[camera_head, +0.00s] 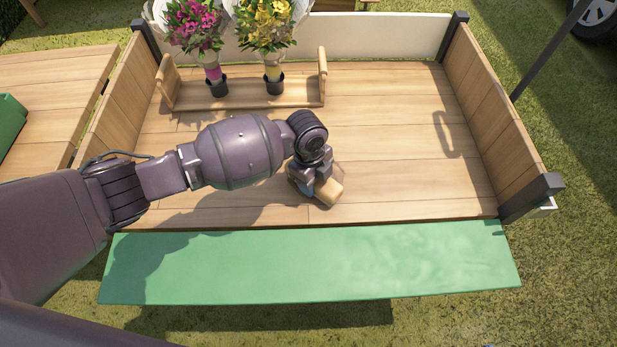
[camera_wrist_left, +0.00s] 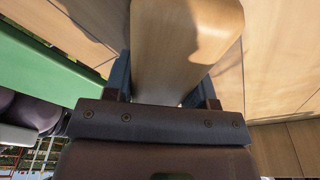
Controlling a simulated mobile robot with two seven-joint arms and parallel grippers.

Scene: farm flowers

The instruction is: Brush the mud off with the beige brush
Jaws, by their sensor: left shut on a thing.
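My left gripper (camera_head: 311,184) is low over the wooden bed of the cart, near its front edge. It is shut on the beige brush (camera_head: 328,192), a light wooden block that sticks out to the right of the fingers. In the left wrist view the brush (camera_wrist_left: 185,45) fills the space between the fingers. The brush's underside and bristles are hidden. I cannot make out any clear mud patch on the boards (camera_head: 410,185). My right gripper is in neither view.
A wooden carrier (camera_head: 245,93) with two bouquets (camera_head: 197,28) (camera_head: 264,25) in dark pots stands at the back left. A green panel (camera_head: 320,265) runs along the front. Wooden side walls (camera_head: 505,110) bound the bed. The bed's right half is clear.

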